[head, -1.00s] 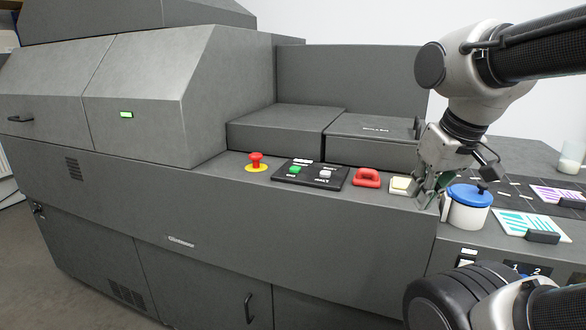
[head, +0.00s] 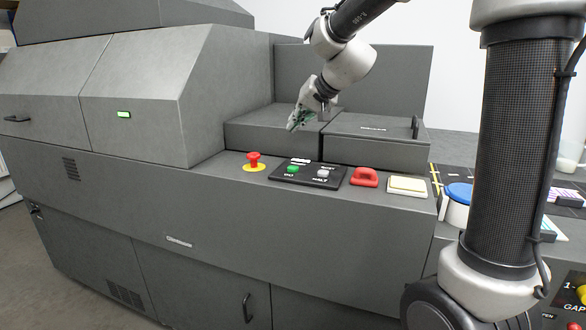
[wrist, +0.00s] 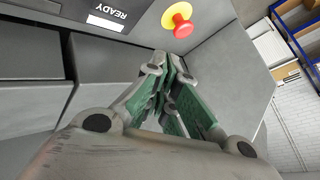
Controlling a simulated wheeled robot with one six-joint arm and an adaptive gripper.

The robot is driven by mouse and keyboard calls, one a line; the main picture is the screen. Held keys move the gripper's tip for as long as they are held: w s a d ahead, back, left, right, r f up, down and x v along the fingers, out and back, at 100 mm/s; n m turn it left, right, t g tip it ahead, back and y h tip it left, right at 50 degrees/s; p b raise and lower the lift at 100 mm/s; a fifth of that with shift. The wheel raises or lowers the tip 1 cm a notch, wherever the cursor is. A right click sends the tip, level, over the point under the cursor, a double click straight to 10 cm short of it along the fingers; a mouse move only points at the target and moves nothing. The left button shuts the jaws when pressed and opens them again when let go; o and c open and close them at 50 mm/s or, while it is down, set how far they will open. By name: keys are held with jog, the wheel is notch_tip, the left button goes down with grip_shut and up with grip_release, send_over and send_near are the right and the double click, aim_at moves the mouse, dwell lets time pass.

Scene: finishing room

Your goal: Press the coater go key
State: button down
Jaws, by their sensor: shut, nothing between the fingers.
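The coater's go key is a small green button (head: 293,169) on a black control panel (head: 283,178), with the label GO below it. A grey HALT key (head: 323,173) sits to its right on the same panel. My gripper (head: 293,127) is shut and empty, in the air above and behind the panel, apart from it. In the wrist view my closed fingers (wrist: 170,55) point toward the machine, with part of the panel's READY label (wrist: 105,22) at the top. The go key is not visible in the wrist view.
A red mushroom stop button (head: 253,160) on a yellow disc stands just left of the panel; it also shows in the wrist view (wrist: 179,20). A red handle-like piece (head: 364,177) and a cream pad (head: 408,186) are to the right. A blue-lidded jar (head: 458,195) is partly hidden by my arm.

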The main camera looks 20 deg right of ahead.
aim_at(293, 168)
jog(key=shift+f, duration=0.1)
jog(key=shift+s+f, duration=0.1)
jog(key=shift+f, duration=4.2)
jog(key=shift+f, duration=0.1)
jog(key=shift+f, duration=0.3)
